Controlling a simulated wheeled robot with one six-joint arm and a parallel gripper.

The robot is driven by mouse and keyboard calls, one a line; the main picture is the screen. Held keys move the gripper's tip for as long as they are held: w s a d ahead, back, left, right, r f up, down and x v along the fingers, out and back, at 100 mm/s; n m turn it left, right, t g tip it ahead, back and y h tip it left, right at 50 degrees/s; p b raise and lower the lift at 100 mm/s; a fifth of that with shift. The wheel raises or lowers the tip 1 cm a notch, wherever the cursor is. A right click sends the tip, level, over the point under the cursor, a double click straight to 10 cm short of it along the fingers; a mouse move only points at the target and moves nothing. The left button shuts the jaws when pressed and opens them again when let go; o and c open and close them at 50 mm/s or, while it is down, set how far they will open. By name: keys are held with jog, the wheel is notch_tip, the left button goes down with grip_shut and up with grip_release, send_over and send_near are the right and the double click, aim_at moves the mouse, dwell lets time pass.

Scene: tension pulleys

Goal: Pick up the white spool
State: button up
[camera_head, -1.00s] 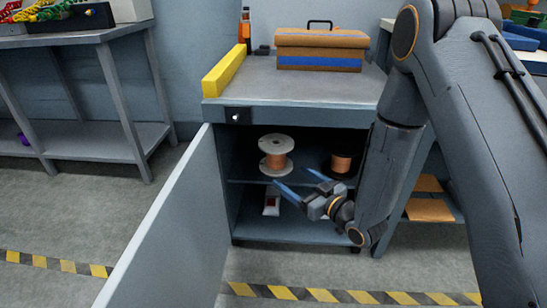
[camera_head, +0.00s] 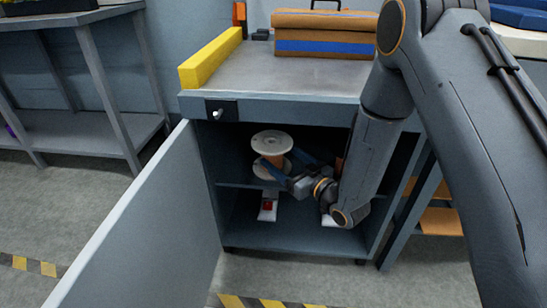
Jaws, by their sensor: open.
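The white spool (camera_head: 272,142), wound with copper-orange wire, stands upright on the upper shelf inside the open cabinet. My gripper (camera_head: 281,166) is at the spool's right side, with its blue fingers reaching into the cabinet toward the spool's middle. The fingers are open. One finger overlaps the spool's lower right part in this view, and I cannot tell whether it touches. The spool's lower flange is partly hidden by the fingers.
The cabinet door (camera_head: 135,225) stands open at the left. A second spool (camera_head: 339,165) is mostly hidden behind my arm. A white and red item (camera_head: 268,206) lies on the lower shelf. A brown toolbox (camera_head: 325,36) and a yellow bar (camera_head: 211,58) are on the cabinet top.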

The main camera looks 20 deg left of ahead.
aim_at(272, 147)
jog(key=shift+r+b+x, duration=0.15)
jog(key=shift+b+x, duration=0.5)
jog(key=shift+x, duration=0.8)
jog(key=shift+r+b+x, duration=0.15)
jog(key=shift+b+x, duration=0.5)
jog(key=shift+x, duration=0.75)
jog(key=shift+w+d, duration=0.1)
jog(key=shift+w, duration=0.1)
jog(key=shift+c, duration=0.2)
jog(key=c, duration=1.4)
jog(key=shift+r, duration=0.1)
jog(key=shift+c, duration=1.3)
